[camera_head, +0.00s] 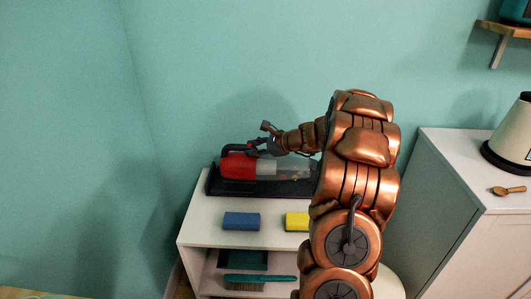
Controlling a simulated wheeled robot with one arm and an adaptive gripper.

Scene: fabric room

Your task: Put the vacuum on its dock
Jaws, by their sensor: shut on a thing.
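The handheld vacuum (237,167) has a red body, a black handle and a clear front part pointing right. It lies level over the long black dock (258,189) on top of the white shelf unit. From this view I cannot tell whether it rests fully in the dock or sits slightly above it. My gripper (262,147) comes from the right and is shut on the vacuum's black handle. My copper arm hides the right end of the dock and perhaps the vacuum's tip.
On the white shelf (200,220), in front of the dock, lie a blue sponge (241,221) and a yellow sponge (296,221). A teal brush (260,279) is on a lower shelf. A white cabinet (455,180) at right holds a lamp-like object (515,130) and a small wooden-handled item (508,190).

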